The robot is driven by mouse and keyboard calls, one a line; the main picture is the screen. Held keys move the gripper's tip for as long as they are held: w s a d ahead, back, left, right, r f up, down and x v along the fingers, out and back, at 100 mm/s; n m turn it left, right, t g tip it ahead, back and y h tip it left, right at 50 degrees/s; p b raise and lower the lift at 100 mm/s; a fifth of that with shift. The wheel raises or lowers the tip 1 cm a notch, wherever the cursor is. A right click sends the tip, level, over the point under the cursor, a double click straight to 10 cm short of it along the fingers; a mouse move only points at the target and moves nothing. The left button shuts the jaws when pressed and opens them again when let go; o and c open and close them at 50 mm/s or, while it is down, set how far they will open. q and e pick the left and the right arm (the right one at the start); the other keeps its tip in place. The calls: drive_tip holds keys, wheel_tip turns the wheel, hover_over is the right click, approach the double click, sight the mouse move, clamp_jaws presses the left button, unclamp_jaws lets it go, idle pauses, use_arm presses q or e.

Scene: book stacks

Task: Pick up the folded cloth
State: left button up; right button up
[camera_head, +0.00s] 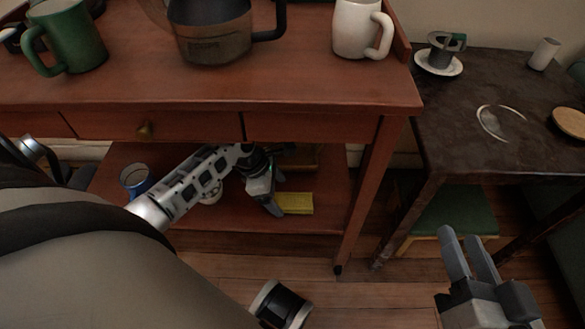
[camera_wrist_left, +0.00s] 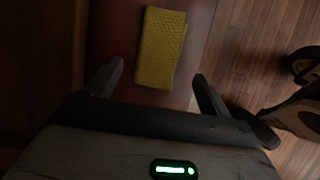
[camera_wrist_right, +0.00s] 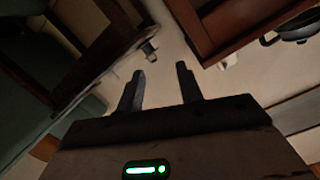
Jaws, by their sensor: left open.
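The folded cloth (camera_head: 297,203) is yellow and lies flat on the lower shelf of the red-brown wooden cart, near its right end. It also shows in the left wrist view (camera_wrist_left: 161,48), ahead of the fingers. My left gripper (camera_head: 273,195) is under the cart top, just left of the cloth. In the left wrist view its fingers (camera_wrist_left: 160,88) are spread and empty, with the cloth ahead between their lines. My right gripper (camera_head: 464,252) is at the lower right, away from the cart. Its fingers (camera_wrist_right: 160,85) stand apart with nothing between them.
The cart's lower shelf (camera_head: 250,220) also holds a blue can (camera_head: 135,179) at left. The drawer front (camera_head: 185,126) is above my left arm, and a cart leg (camera_head: 362,195) stands right of the cloth. A dark side table (camera_head: 440,130) is at right.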

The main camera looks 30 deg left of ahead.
sight(284, 199)
use_arm(q)
drive_tip(key=b+x, duration=0.1)
drive_tip(key=x, duration=0.2)
drive_tip(key=shift+w+f+b, duration=0.1)
drive_tip(key=shift+f+b, duration=0.05)
drive_tip(key=shift+b, duration=0.15)
drive_tip(key=shift+w+d+f, duration=0.1)
drive_tip(key=shift+f, duration=0.15)
drive_tip(key=c, duration=1.1)
drive_tip(key=shift+o, duration=0.2)
use_arm(e)
drive_tip(key=shift+w+a+r+t+y, duration=0.15)
drive_tip(key=shift+w+r+t+y, duration=0.15)
drive_tip(key=shift+r+t+y, duration=0.3)
use_arm(q)
drive_tip(key=shift+r, duration=0.1)
use_arm(e)
drive_tip(key=shift+r+m, duration=0.1)
drive_tip(key=shift+m, duration=0.2)
